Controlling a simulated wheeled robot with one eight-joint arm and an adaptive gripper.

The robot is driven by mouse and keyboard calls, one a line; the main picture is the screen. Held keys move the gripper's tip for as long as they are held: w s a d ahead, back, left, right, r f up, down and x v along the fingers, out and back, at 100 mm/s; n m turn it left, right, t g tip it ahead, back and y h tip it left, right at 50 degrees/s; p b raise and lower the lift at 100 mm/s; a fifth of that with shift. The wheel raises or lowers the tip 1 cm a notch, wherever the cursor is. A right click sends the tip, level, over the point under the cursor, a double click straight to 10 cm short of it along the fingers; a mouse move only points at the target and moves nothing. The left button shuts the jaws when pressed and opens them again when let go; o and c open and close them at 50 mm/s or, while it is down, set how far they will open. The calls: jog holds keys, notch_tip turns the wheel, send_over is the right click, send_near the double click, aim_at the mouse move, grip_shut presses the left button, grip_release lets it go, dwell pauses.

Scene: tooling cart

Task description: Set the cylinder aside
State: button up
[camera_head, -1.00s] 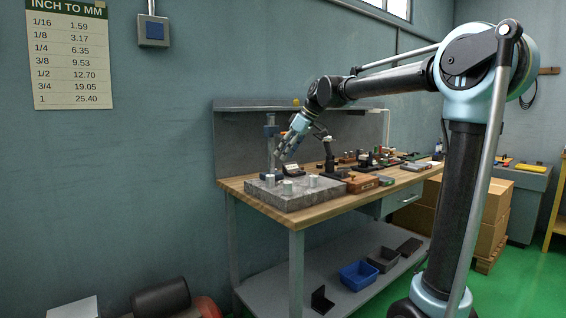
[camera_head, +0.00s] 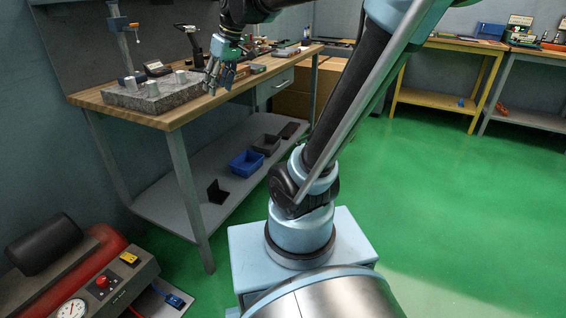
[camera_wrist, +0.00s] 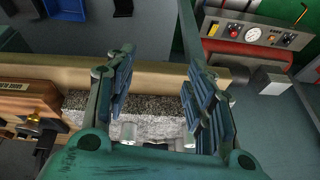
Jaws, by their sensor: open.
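Small silvery cylinders stand upright on the grey granite plate (camera_head: 160,99) on the workbench: a left one (camera_head: 130,83), a front one (camera_head: 152,89) and a back right one (camera_head: 181,77). I cannot tell which one the task means. My gripper (camera_head: 219,90) points down, open and empty, to the right of the plate near the bench's front edge. In the wrist view my gripper (camera_wrist: 157,70) has its ridged fingers spread wide. A cylinder (camera_wrist: 128,133) shows low between them on the speckled granite. Another metal piece beside it is partly hidden by my gripper body.
A height stand (camera_head: 123,45) rises behind the plate. A dark microscope-like tool (camera_head: 190,40) stands behind it. The wooden benchtop (camera_head: 180,115) has an open strip at the front. A blue bin (camera_head: 245,163) sits on the lower shelf. A red compressor (camera_head: 85,280) stands at the lower left.

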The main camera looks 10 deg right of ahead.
jog(key=s+d+f+m+h, duration=0.1)
jog(key=s+d+f+m, duration=0.3)
jog(key=s+d+f, duration=0.4)
jog(key=s+d+f+m+h, duration=0.2)
jog(key=s+d+f+m, duration=0.2)
jog(key=s+d+f, duration=0.4)
notch_tip(320, 180, down, 5)
jog(key=s, duration=0.2)
jog(key=shift+s+d, duration=0.25)
jog(key=shift+s, duration=0.05)
jog(key=shift+w+f, duration=0.15)
jog(key=shift+w, duration=0.35)
